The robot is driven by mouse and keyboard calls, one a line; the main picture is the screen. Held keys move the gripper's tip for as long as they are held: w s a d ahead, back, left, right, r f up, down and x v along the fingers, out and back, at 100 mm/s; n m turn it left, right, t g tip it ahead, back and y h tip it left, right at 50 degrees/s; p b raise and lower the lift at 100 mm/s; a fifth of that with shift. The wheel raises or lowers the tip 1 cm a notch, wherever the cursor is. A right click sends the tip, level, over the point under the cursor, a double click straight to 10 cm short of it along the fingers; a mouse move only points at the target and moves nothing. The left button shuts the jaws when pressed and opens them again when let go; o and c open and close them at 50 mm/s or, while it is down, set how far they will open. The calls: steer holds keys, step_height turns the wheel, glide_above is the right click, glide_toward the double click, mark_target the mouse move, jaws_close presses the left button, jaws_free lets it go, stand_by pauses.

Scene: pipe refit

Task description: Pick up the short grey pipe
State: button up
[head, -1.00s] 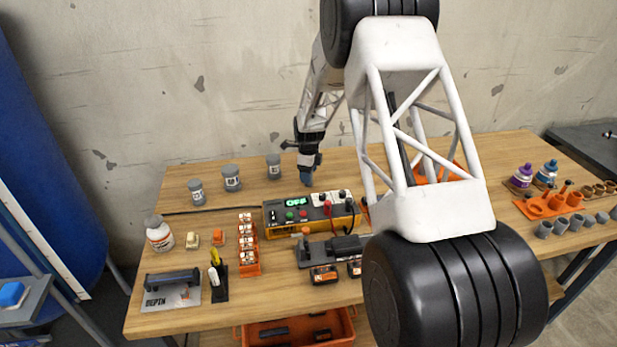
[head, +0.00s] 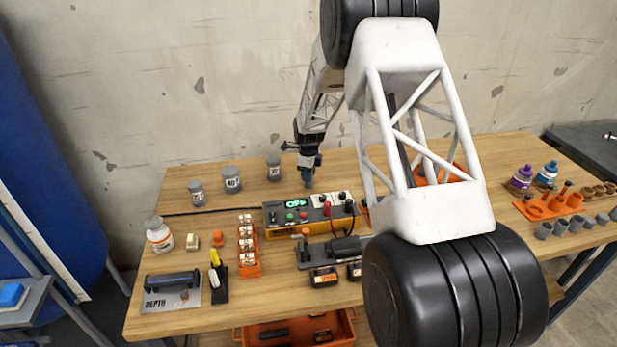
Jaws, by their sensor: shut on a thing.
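My gripper (head: 308,172) hangs fingers down over the back middle of the wooden table, just behind the control box with the green display. It is shut on a small blue-grey piece, which I take to be the short grey pipe (head: 307,181). The piece sticks out below the fingers and looks roughly upright. It is small in this view, and the fingers hide its upper part. I cannot tell how far it is above the table.
The control box (head: 285,217) stands in front of my gripper. Grey-lidded jars (head: 231,180) stand at the back left. Several grey cups (head: 561,226) and an orange holder (head: 548,207) are at the right. My arm hides part of the table's middle. The wall is close behind.

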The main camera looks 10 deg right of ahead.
steer(key=shift+r, duration=5)
steer(key=s+d+n, duration=0.1)
steer(key=d+n, duration=0.4)
steer(key=d, duration=2)
steer(key=s+d+n, duration=0.1)
steer(key=d+n, duration=0.4)
steer(key=d, duration=2)
steer(key=shift+s+d+r+n, duration=0.3)
steer(key=shift+s+r, duration=0.05)
steer(key=shift+s, duration=0.05)
step_height(320, 180, down, 6)
steer(key=shift+f, duration=0.15)
